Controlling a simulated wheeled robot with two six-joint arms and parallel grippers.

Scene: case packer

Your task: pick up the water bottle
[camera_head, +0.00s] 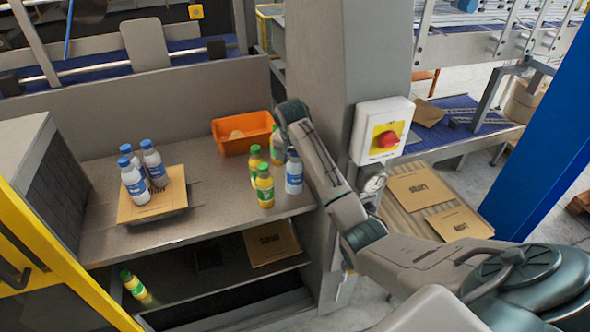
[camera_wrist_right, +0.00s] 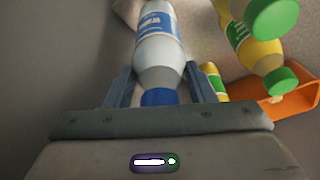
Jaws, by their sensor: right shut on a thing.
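The water bottle (camera_head: 294,176) is clear with a blue label and stands upright near the right end of the grey shelf top. In the right wrist view the bottle (camera_wrist_right: 160,52) lies between the two fingers of my right gripper (camera_wrist_right: 163,85), which are shut on it near its blue cap. In the head view my right arm link hides most of the gripper. Several other water bottles (camera_head: 134,182) with blue caps stand on a cardboard piece (camera_head: 150,208) at the left. My left gripper is not in view.
Yellow juice bottles (camera_head: 264,188) with green caps stand close beside the held bottle. An orange bin (camera_head: 240,133) is behind them. Another juice bottle (camera_head: 135,287) is on the lower shelf. A grey column with a red switch (camera_head: 387,138) rises at the right. The middle of the shelf top is clear.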

